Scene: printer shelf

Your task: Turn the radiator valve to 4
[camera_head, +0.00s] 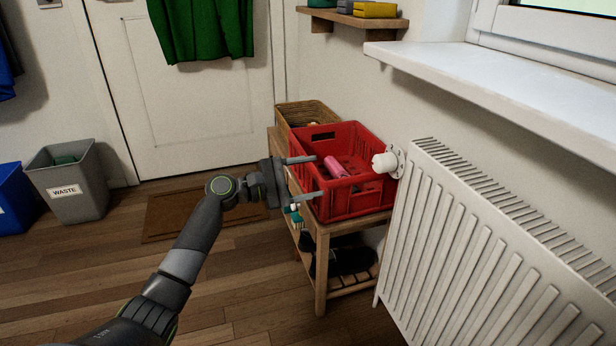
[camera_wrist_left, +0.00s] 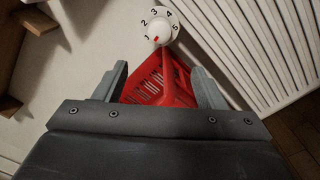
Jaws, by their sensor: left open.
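My right gripper is out of view.
The red crate (camera_head: 356,201) with a pink item inside stands on a wooden shelf (camera_head: 320,250) between my left gripper and the valve. A wicker basket (camera_head: 290,113) is behind it. The white radiator (camera_head: 460,250) is right, under the windowsill (camera_head: 500,85).

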